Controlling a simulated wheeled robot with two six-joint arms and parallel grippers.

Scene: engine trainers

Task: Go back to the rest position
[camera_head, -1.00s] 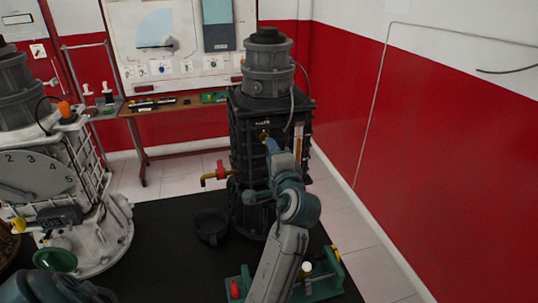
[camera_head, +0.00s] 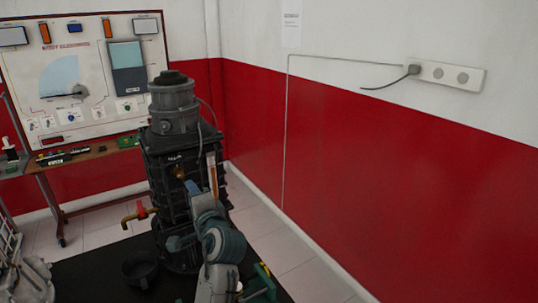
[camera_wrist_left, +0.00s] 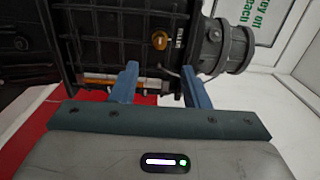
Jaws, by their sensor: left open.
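My left gripper (camera_head: 192,188) is in front of the dark engine trainer (camera_head: 165,155) in the head view, its fingers pointing at the trainer's front. In the left wrist view the left gripper (camera_wrist_left: 160,85) is open, with its two blue fingers apart and nothing between them. The trainer (camera_wrist_left: 130,35) lies sideways beyond the fingers there, with a yellow-brown knob (camera_wrist_left: 159,41) on its face. I cannot tell whether a finger touches it. My right gripper is not in view.
A brass tap with a red handle (camera_head: 140,210) sticks out left of the trainer. A black bowl (camera_head: 140,268) stands on the dark surface. A table (camera_head: 95,155) and a panel board (camera_head: 85,85) are behind. The red-and-white wall (camera_head: 390,160) is at the right, with pale floor before it.

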